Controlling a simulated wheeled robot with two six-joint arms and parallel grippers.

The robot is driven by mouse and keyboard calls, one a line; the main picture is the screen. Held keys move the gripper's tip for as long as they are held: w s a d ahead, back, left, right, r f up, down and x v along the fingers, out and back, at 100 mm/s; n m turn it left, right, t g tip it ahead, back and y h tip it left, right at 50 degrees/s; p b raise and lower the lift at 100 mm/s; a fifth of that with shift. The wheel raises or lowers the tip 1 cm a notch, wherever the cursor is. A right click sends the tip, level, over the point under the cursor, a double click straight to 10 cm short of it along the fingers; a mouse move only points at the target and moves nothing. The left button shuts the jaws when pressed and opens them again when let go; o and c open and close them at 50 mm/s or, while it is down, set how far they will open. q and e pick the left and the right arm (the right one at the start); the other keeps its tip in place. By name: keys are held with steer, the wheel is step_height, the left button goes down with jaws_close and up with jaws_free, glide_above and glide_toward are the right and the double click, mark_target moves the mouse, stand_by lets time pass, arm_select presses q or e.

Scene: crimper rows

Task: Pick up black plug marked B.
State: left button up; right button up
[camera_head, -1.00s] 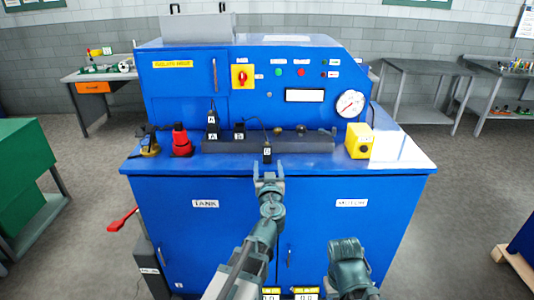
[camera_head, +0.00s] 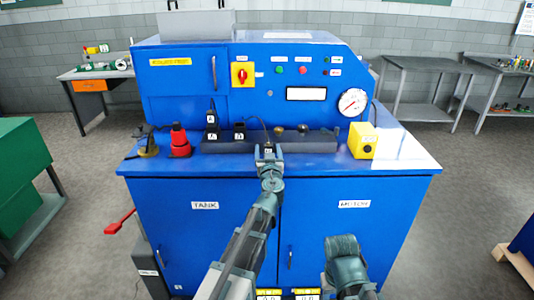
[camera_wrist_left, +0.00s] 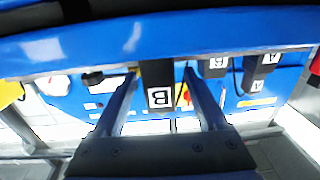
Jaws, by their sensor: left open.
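The black plug marked B (camera_wrist_left: 158,74) stands between the fingers of my left gripper in the left wrist view, its white B label facing the camera. My left gripper (camera_head: 268,151) is open, with one finger on each side of the plug. Gaps show between plug and fingers, so it is not clamped. In the head view the gripper largely covers this plug. Another black piece marked B (camera_head: 239,130) and a stack of black pieces marked A (camera_head: 212,118) stand to its left. My right gripper does not show, only part of that arm.
The dark rail (camera_head: 325,143) runs along the blue machine's top. A pressure gauge (camera_head: 352,102) is on the panel behind. A thin black cable arcs near the plug.

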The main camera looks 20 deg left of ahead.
arm_select(q)
steer(key=shift+s, duration=0.1)
jaws_close()
steer(key=shift+r, duration=0.15)
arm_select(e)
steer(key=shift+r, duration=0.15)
